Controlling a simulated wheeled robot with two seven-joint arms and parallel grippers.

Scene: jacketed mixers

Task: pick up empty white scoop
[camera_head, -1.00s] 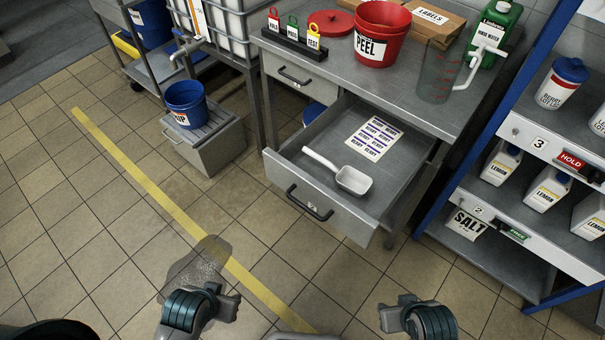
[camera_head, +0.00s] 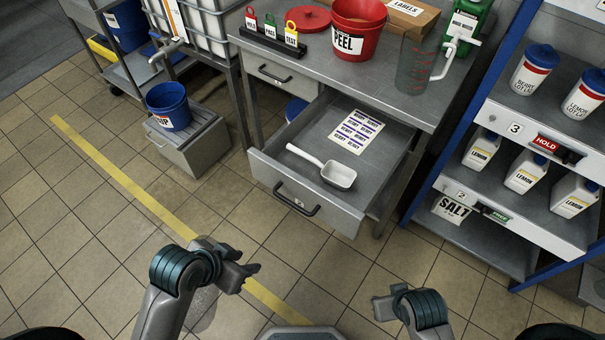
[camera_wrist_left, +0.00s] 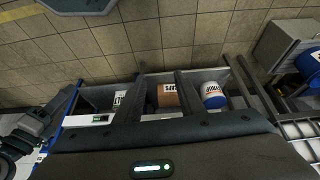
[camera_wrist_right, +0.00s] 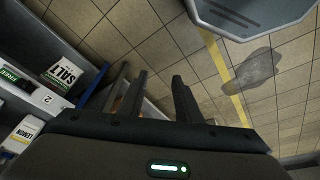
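The empty white scoop (camera_head: 339,175) lies in the open drawer (camera_head: 375,158) of the steel bench. Its bowl faces up and its handle points to the upper left. My left gripper (camera_head: 252,277) is in front of the drawer, to the lower left of the scoop and apart from it. It is open and empty; its spread fingers show in the left wrist view (camera_wrist_left: 160,78). My right gripper (camera_head: 380,308) is low in the head view, below and right of the drawer. The right wrist view (camera_wrist_right: 157,78) shows its fingers apart with nothing between them.
A printed label sheet (camera_head: 357,131) lies in the drawer behind the scoop. The drawer front (camera_head: 300,198) has a dark handle. The blue-framed shelf (camera_head: 520,212) with bottles stands at right. A red bucket (camera_head: 358,25) and a clear jug (camera_head: 417,68) stand on the bench. A wet patch marks the floor.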

